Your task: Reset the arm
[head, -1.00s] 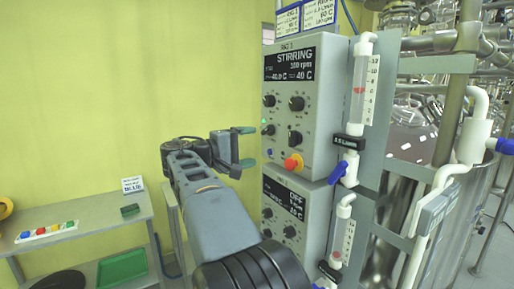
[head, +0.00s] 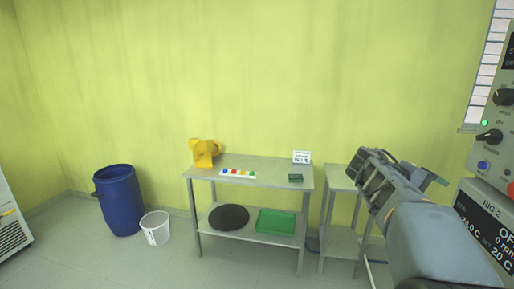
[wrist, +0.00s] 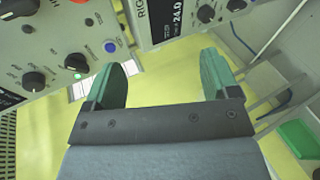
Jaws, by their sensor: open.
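My gripper shows in the wrist view (wrist: 160,85) with its two green fingers wide apart and nothing between them. In the head view my arm (head: 425,235) reaches in from the lower right. In the wrist view the panel (wrist: 60,45) with black knobs, a blue button and a green light fills the upper left, beyond the fingers. I see no contact between the fingers and the panel.
A grey table (head: 265,168) holds an orange object (head: 204,152), a strip of coloured blocks (head: 238,173) and a small dark green block (head: 296,178). Its lower shelf bears a black disc (head: 229,217) and a green tray (head: 276,222). A blue barrel (head: 119,200) and white bucket (head: 155,228) stand left.

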